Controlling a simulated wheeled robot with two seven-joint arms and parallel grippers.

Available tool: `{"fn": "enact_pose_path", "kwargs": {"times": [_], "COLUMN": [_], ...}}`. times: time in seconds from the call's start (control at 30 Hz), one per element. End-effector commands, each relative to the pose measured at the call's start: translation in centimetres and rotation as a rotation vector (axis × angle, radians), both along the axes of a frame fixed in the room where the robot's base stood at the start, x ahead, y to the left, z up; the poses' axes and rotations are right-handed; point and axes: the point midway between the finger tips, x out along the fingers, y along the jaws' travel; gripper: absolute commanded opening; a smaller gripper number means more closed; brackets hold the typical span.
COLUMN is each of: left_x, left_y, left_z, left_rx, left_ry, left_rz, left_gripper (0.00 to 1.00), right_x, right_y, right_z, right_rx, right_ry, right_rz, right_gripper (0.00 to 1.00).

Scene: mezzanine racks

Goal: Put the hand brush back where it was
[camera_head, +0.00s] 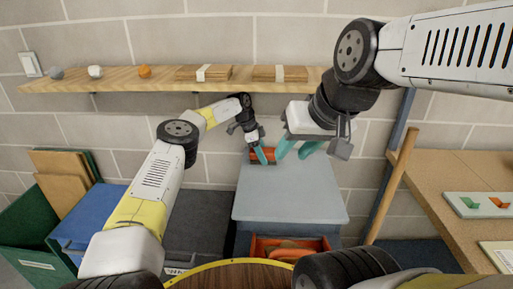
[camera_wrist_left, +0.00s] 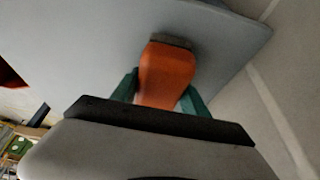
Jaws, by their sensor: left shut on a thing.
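The hand brush (camera_head: 266,155) is orange and sits in the teal fingers of my left gripper (camera_head: 263,157), near the back edge of the grey tabletop (camera_head: 290,190). In the left wrist view the orange brush (camera_wrist_left: 167,75) is between both fingers of the left gripper (camera_wrist_left: 160,92), with a dark strip at its far end. I cannot tell whether it touches the tabletop. My right gripper (camera_head: 298,150) is just right of it, with its teal fingers apart and nothing seen between them. Part of the brush is hidden by the fingers.
A wooden shelf (camera_head: 110,84) on the block wall above holds small balls and bundled flat pieces. An orange-red bin (camera_head: 262,246) is below the grey top. A wooden pole (camera_head: 392,180) leans at right beside a wooden bench (camera_head: 445,200). Blue and green boxes stand left.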

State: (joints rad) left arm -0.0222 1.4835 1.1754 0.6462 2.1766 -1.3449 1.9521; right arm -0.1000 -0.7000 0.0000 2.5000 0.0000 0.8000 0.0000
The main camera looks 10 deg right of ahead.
Motion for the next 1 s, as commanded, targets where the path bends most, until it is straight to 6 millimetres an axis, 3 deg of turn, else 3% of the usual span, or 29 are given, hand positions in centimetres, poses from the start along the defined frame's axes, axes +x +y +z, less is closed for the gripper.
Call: {"fn": "enact_pose_path", "kwargs": {"times": [0.07,0.1,0.2,0.57,0.77,0.8,1.0], "left_x": [0.0,0.0,0.0,0.0,0.3,0.4,1.4], "left_y": [0.0,0.0,0.0,0.0,1.0,1.3,6.6], "left_z": [-0.2,-0.2,-0.2,0.1,2.9,3.7,3.2], "left_rx": [0.0,0.0,0.0,0.0,-0.002,-0.001,0.0], "left_ry": [0.0,0.0,0.0,0.0,-0.003,-0.004,0.001], "left_rz": [0.0,0.0,0.0,0.0,0.001,0.002,0.005], "left_gripper": [0.08,0.58,0.74,0.74,0.74,0.74,0.74], "right_x": [0.0,0.0,0.0,0.0,0.0,0.0,0.0], "right_y": [0.0,0.0,0.0,0.0,0.0,0.0,0.0], "right_z": [0.0,0.0,0.0,0.0,0.0,0.0,0.0], "right_rx": [0.0,0.0,0.0,0.0,0.0,0.0,0.0], "right_ry": [0.0,0.0,0.0,0.0,0.0,0.0,0.0], "right_rz": [0.0,0.0,0.0,0.0,0.0,0.0,0.0], "right_gripper": [0.36,0.36,0.36,0.36,0.36,0.36,0.36]}}
